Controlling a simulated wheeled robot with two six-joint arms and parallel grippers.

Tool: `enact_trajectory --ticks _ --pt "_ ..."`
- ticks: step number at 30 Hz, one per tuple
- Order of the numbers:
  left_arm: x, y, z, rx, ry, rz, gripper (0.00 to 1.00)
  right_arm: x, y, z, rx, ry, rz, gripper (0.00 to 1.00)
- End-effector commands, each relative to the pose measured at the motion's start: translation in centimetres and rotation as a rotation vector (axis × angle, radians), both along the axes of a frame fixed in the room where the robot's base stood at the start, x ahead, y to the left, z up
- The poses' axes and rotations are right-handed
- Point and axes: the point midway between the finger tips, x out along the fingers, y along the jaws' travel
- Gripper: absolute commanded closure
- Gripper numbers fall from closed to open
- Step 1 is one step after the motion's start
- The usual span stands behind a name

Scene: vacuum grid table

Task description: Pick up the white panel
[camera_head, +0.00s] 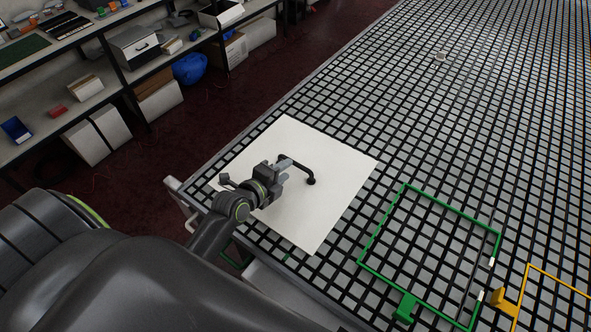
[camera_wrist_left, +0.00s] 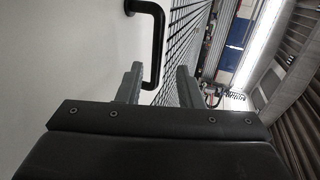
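The white panel (camera_head: 335,170) lies on the grid table near its left edge, with a black bar handle (camera_head: 301,169) on its top. My left gripper (camera_head: 284,163) is over the panel, at the near end of the handle. In the left wrist view, the two fingers of my left gripper (camera_wrist_left: 158,88) stand apart with a gap between them. The black handle (camera_wrist_left: 157,45) shows ahead, with its lower end near the left finger. The white panel (camera_wrist_left: 60,60) fills the left of that view. My right gripper is not in view.
The grid table (camera_head: 450,130) stretches away to the right. A green frame (camera_head: 450,212) lies right of the panel, with a yellow frame (camera_head: 555,277) beyond it. A small light object (camera_head: 440,57) sits far back. Shelves (camera_head: 130,70) stand across the floor at upper left.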

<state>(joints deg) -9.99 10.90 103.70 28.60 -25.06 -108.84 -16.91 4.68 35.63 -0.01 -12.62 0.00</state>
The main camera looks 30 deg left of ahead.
Motion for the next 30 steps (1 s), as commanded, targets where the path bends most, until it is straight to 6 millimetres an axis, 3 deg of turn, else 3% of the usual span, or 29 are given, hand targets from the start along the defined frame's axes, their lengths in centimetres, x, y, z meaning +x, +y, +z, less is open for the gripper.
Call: enact_trajectory --ticks 11,22,30 --pt "2.0 -0.3 -0.7 -0.002 0.0 0.001 0.67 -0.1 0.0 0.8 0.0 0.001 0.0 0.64" --pt "5.4 -0.6 -2.4 -0.001 -0.001 0.0 0.67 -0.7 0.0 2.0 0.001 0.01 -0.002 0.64" --pt "6.0 -0.6 -2.7 -0.001 -0.001 0.001 0.67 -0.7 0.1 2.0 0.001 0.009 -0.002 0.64"
